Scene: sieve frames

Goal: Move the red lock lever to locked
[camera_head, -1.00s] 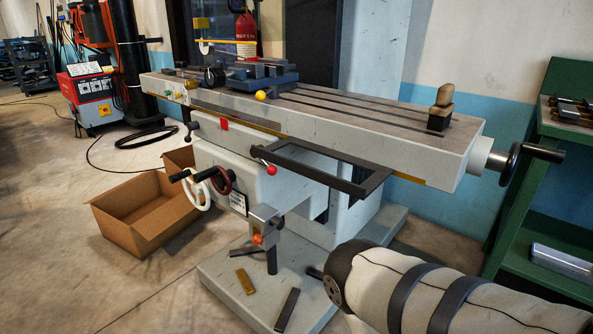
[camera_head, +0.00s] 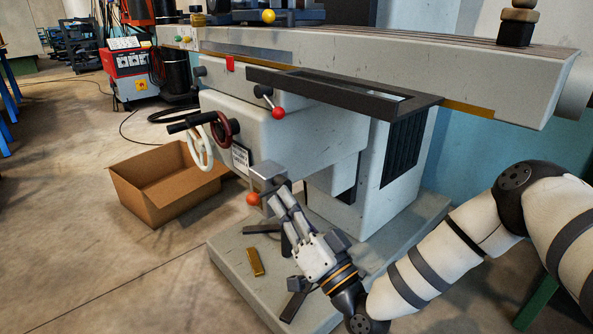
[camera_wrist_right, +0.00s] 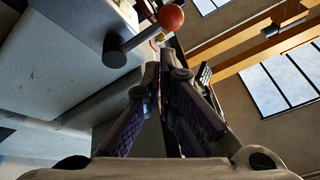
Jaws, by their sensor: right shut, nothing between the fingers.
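The red-balled lever (camera_head: 278,113) sits on the front of the grey milling machine, just under the black bracket. In the right wrist view, a red-orange ball on a metal stem (camera_wrist_right: 170,17) shows beyond the fingertips, seemingly the same lever. My right gripper (camera_head: 276,189) is shut and empty, pointing up and left. My left gripper is out of view.
An orange-red knob (camera_head: 253,199) sits below the block. The black bracket (camera_head: 345,92) juts out above. A cardboard box (camera_head: 165,190) stands on the floor at left.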

